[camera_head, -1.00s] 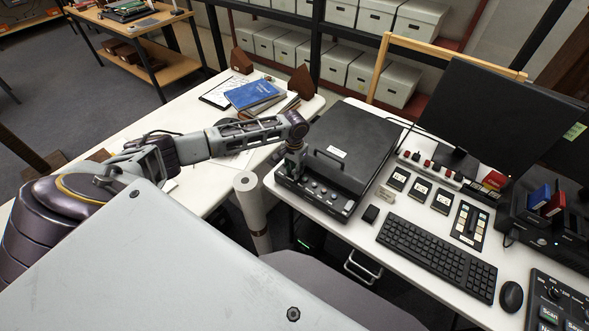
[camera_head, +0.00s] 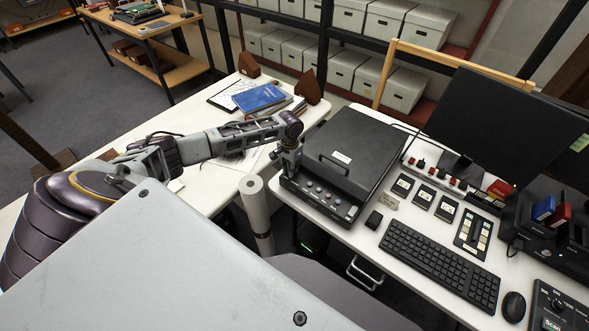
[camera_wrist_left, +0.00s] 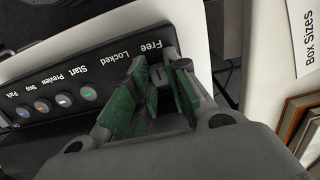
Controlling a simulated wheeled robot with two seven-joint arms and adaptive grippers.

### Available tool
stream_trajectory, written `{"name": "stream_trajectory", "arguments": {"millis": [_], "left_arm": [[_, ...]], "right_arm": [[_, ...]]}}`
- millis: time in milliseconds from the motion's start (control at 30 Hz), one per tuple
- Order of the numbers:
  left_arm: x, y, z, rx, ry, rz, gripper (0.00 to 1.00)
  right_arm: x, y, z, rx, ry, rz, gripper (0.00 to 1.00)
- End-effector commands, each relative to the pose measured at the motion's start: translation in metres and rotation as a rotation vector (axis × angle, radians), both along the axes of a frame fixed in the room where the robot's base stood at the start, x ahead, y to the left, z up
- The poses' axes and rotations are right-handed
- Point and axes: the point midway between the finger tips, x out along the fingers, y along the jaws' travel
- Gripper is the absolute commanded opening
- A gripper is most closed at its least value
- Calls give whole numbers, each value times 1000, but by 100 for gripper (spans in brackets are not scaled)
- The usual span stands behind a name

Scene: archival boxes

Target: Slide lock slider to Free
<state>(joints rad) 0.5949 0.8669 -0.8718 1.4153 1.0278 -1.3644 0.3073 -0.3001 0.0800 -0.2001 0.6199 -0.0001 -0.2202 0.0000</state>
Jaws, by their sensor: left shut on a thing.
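The black flatbed scanner (camera_head: 348,150) sits on the white desk with its lid closed. Its front panel (camera_wrist_left: 50,105) shows in the left wrist view, with round Start, Preview, Stop and Park buttons and the printed words Locked and Free at one end. The small grey lock slider (camera_wrist_left: 157,74) is beside those words, mostly hidden between my fingers. My left gripper (camera_head: 289,170) is at the panel's left end. In the left wrist view its green-padded fingers (camera_wrist_left: 160,82) are closed around the slider. Which mark the slider stands at is hard to tell. My right gripper is not in view.
Right of the scanner are a keyboard (camera_head: 438,264), a mouse (camera_head: 513,306), a monitor (camera_head: 500,125) and small labelled switch boxes (camera_head: 424,197). A white paper roll (camera_head: 255,205) stands between the desks. Books (camera_head: 260,98) lie on the left table.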

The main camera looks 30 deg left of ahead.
Motion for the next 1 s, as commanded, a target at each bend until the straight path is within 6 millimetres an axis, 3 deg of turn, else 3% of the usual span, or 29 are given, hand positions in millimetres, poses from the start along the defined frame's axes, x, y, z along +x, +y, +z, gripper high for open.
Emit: {"name": "stream_trajectory", "arguments": {"millis": [200,233,400,767,1000], "left_arm": [[1,5,1,9,-2,4,0],[1,5,1,9,-3,4,21],[1,5,1,8,-3,4,39],[1,3,1,6,-1,3,39],[1,4,16,6,-2,3,39]], "right_arm": [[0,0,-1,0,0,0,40],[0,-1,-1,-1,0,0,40],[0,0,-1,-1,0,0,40],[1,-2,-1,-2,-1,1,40],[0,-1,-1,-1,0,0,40]]}}
